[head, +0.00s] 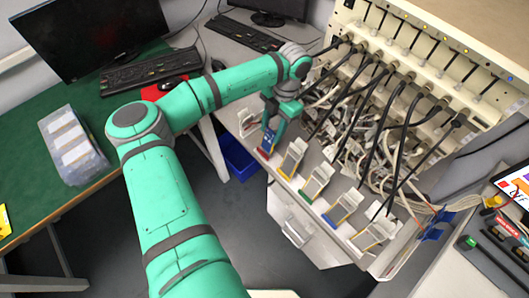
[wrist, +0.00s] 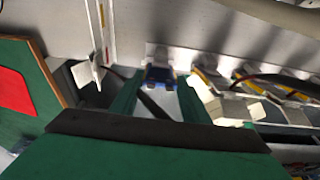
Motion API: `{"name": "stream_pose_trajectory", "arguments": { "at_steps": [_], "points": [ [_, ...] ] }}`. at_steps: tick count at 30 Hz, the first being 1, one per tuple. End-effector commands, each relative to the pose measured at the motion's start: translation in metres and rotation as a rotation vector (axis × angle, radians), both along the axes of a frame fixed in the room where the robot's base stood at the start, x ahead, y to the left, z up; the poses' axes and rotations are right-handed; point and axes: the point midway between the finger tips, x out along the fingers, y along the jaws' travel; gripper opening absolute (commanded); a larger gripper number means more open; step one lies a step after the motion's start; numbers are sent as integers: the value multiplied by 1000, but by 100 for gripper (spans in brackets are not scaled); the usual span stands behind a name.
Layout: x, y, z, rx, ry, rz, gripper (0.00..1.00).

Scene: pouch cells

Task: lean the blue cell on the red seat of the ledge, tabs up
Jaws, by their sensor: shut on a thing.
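My gripper (head: 275,124) is at the left end of the ledge in the head view, shut on the blue cell (head: 267,141). The cell is at the red seat (head: 263,154), its lower edge close to it; I cannot tell whether it touches. In the wrist view the blue cell (wrist: 160,74) shows between the two green fingers of my gripper (wrist: 158,92), with two small dark marks on its near edge. My fingers hide part of it, and its lean is hard to judge.
Other seats with pale cells, such as one on a yellow seat (head: 291,158), run to the right along the ledge. Black cables (head: 366,100) hang close behind. A blue bin (head: 238,158) stands below. A green table (head: 30,200) is on the left.

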Motion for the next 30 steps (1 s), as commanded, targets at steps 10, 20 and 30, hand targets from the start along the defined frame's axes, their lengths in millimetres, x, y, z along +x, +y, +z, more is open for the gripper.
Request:
{"name": "stream_pose_trajectory", "arguments": {
  "at_steps": [10,20,30],
  "points": [
    [0,0,-1,1,-1,0,29],
    [-1,4,-7,1,0,3,29],
    [-3,5,-15,1,0,0,29]
  ]
}}
